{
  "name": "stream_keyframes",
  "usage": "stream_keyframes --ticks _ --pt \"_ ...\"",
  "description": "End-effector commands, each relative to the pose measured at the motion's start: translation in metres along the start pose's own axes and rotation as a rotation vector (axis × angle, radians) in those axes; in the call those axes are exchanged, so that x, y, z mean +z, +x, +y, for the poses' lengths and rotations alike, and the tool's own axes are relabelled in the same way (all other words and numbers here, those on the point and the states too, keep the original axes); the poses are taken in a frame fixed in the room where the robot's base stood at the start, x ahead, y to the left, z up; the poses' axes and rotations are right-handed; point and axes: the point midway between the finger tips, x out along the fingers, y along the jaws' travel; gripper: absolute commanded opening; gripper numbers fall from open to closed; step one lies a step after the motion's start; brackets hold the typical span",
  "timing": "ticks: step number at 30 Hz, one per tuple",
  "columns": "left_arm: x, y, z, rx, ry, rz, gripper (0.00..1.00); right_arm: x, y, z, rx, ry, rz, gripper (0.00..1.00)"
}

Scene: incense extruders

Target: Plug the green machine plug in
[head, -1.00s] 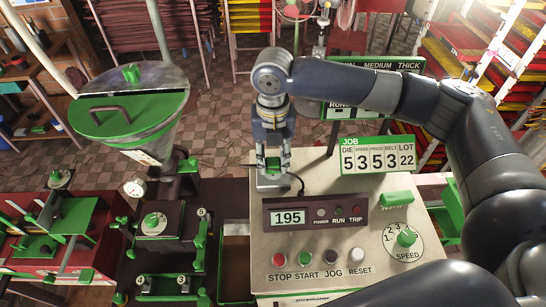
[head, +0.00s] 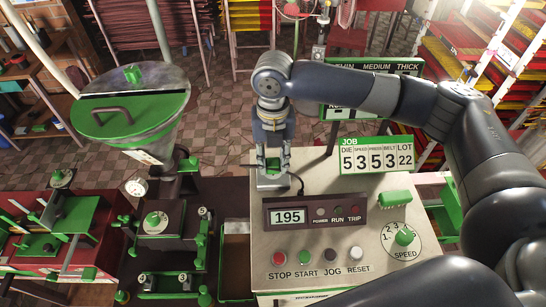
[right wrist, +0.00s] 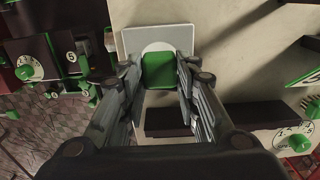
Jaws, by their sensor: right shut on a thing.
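My right gripper (head: 272,165) reaches down to the back left corner of the cream control panel and is shut on the green plug. The green plug (right wrist: 158,70) shows between the two fingers in the right wrist view. It stands in front of a pale round area on a grey socket plate (right wrist: 138,36). A dark cable (head: 301,181) comes out beside the plate in the head view. The fingers hide the plug's sides, and I cannot tell how deep it sits in the socket. My left gripper is not in view.
The cream panel (head: 322,225) carries a display (head: 287,216) reading 195, several buttons, a green handle (head: 395,196) and a speed knob (head: 404,237). The job sign (head: 377,155) stands behind it. A green-lidded hopper (head: 130,105) and machines with green knobs stand to the left.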

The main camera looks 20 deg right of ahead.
Motion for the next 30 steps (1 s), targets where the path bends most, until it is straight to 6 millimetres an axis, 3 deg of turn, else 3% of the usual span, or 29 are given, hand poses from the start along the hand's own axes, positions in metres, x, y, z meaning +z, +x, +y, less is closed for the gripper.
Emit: stream_keyframes --ticks 14,15,18,30 --pt "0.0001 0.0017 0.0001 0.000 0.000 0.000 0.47 0.0001 0.0098 0.0002 0.000 0.000 0.000 0.09" --pt "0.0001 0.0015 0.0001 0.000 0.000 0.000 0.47 0.0002 0.0094 0.0002 0.001 0.000 -0.001 0.36" --pt "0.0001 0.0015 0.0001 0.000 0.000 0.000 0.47 0.0002 0.0094 0.0001 0.000 0.000 0.000 0.53" --pt "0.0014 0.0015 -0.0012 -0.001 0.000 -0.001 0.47 0.0004 0.0031 0.0004 0.001 0.000 -0.001 0.53"
